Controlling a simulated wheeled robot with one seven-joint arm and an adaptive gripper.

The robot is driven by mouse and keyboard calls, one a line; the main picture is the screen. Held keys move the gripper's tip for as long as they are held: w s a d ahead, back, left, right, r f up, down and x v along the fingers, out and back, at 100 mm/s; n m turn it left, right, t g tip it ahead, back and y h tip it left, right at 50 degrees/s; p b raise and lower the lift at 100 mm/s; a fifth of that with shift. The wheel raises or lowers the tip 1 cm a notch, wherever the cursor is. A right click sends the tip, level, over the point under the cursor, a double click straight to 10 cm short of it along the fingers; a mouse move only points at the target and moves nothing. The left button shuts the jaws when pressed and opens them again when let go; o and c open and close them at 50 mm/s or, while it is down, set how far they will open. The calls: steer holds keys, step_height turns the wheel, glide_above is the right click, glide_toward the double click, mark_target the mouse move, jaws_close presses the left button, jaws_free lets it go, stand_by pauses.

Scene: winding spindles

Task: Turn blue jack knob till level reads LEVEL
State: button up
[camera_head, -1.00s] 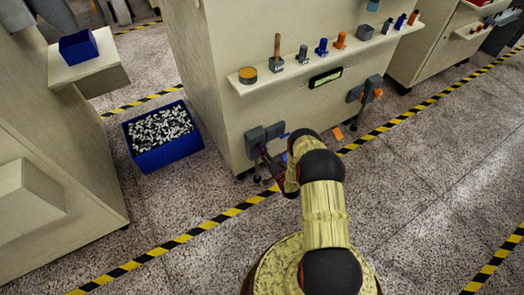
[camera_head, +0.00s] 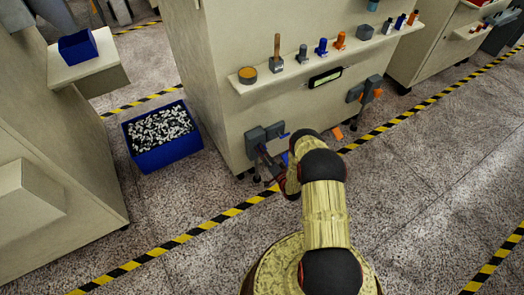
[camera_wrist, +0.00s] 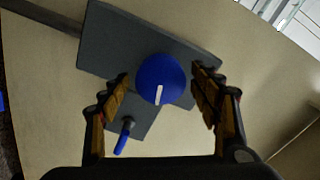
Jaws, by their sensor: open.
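The blue jack knob (camera_wrist: 161,72) is round with a white mark pointing down in the wrist view. It sits on a grey bracket (camera_wrist: 110,45) on the cabinet side. My gripper (camera_wrist: 159,78) is open, with one finger on each side of the knob; I cannot tell whether they touch it. A blue lever (camera_wrist: 121,143) hangs from the bracket below left. In the head view the grey bracket (camera_head: 262,133) is low on the cabinet, and my arm hides the knob. The level (camera_head: 325,77) is a pale green window in a dark frame; its reading is too small to tell.
An orange-handled jack (camera_head: 366,92) is at the cabinet's right. A shelf (camera_head: 290,75) above holds several small tools. A blue bin (camera_head: 163,155) of small parts stands on the floor at left. Striped floor tape (camera_head: 225,215) crosses in front, with open floor at right.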

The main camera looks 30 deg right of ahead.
steer(key=s, duration=1.1)
steer(key=shift+d, duration=0.2)
